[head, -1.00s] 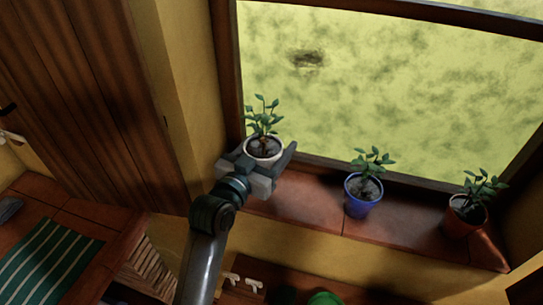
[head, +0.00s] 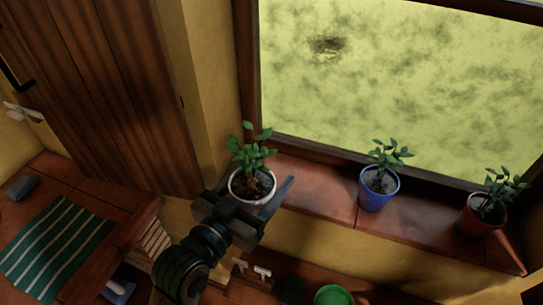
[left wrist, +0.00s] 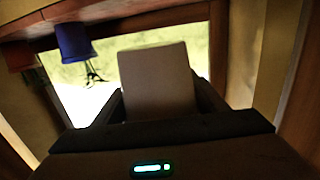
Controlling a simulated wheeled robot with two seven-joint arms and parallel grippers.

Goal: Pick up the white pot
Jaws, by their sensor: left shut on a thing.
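The white pot (head: 238,186) holds a leafy green plant (head: 251,150) and dark soil. In the head view it is at the left end of the window sill, between the fingers of my left gripper (head: 262,196). The gripper is shut on the pot, which looks lifted and nearer to me than the sill. In the left wrist view the pot (left wrist: 157,80) is a pale block shape between the dark fingers, and its plant is hidden. My right gripper is not in view.
A blue pot (head: 378,198) and a terracotta pot (head: 480,222) with plants stand on the brick sill (head: 420,232) to the right. A green striped cloth (head: 55,250) lies on the counter at left. A green round thing (head: 333,295) is below.

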